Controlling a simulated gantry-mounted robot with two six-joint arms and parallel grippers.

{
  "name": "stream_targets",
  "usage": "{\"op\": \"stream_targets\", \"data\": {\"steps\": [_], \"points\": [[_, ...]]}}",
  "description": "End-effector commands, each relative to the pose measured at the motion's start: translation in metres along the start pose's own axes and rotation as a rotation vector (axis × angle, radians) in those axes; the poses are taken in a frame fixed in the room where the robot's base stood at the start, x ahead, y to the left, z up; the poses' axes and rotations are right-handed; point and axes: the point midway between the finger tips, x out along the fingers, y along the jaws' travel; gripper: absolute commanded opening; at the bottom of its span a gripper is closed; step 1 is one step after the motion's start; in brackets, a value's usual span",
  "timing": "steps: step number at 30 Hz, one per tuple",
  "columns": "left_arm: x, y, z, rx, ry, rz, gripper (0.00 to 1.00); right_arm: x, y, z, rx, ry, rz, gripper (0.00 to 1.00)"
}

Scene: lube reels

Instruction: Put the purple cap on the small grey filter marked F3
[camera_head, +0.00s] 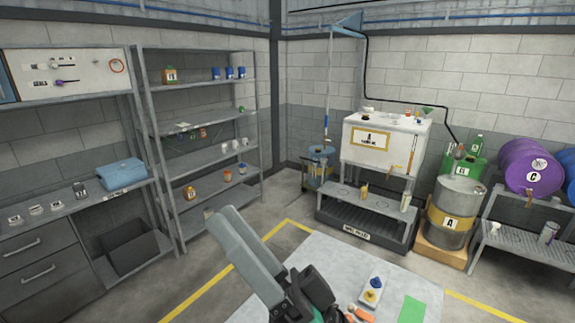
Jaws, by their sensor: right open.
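My right gripper (236,230) reaches up and left from the bottom centre, with two long grey fingers apart and nothing seen between them. My left gripper is not in view. Several small grey-white pieces with labels (36,209) sit in a row on the left bench, and a small grey cylinder (80,190) stands to their right. Their markings are too small to read, so I cannot tell which is F3. I cannot make out a purple cap. A small purple part (61,83) shows on the wall panel, but I cannot tell what it is.
A blue box (122,173) lies on the left bench (75,206). A grey shelf rack (205,121) holds small jars. A white tank (382,147), drums (452,212) and a purple barrel (532,171) stand at right.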

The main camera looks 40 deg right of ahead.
Motion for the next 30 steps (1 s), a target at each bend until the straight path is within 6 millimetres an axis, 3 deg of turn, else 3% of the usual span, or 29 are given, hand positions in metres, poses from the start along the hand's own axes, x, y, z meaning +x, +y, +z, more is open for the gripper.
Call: {"op": "stream_targets", "data": {"steps": [1, 3, 6, 8, 20, 30], "points": [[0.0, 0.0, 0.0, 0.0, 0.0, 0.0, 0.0, 0.02, -0.028, -0.019, -0.245, 0.008, -0.018, 0.57], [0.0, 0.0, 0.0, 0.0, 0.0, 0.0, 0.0, 0.036, -0.047, -0.045, -0.537, 0.032, 0.026, 0.57], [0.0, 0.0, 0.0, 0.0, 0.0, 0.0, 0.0, 0.044, -0.06, -0.08, -0.794, 0.076, 0.115, 0.57], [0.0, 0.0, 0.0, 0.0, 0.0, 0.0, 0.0, 0.044, -0.062, -0.092, -0.872, 0.092, 0.157, 0.57], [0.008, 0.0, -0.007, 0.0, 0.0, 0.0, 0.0, 0.052, -0.067, -0.105, -0.917, 0.098, 0.189, 0.57], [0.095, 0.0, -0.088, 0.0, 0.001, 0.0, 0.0, 0.137, -0.12, -0.169, -0.916, 0.098, 0.188, 0.57]]}}
